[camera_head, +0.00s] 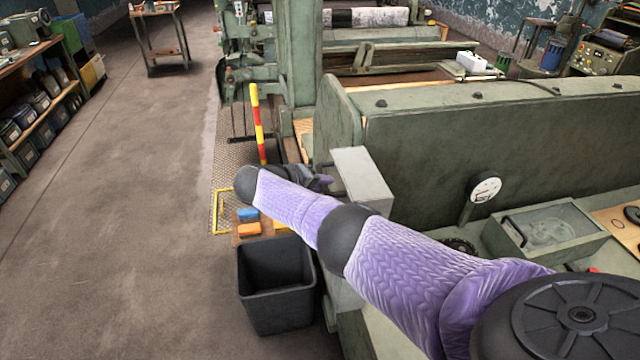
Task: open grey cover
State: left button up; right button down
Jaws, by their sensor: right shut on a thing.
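The grey cover (362,178) is a light grey box-like piece at the left end of the green machine. Its top and front faces show. My right arm reaches in from the lower right, and its gripper (325,181) is at the left side of the cover. The gripper is shut on the cover's edge or handle; the exact grip is small and partly hidden by my wrist. I cannot tell how far the cover stands open. My left gripper is not in view.
A black bin (276,285) stands on the floor below my forearm. Blue and orange blocks (248,222) lie beside it. A red and yellow striped post (258,125) stands behind my wrist. The green machine panel (470,150) fills the right. The floor at left is clear.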

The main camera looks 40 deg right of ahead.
jog(key=shift+s+f, duration=0.15)
jog(key=shift+f, duration=0.15)
jog(key=c, duration=0.8)
grip_release()
jog(key=shift+d, duration=0.2)
jog(key=shift+o, duration=0.9)
jog(key=shift+w+d, duration=0.2)
jog(key=shift+a, duration=0.1)
jog(key=shift+r, duration=0.1)
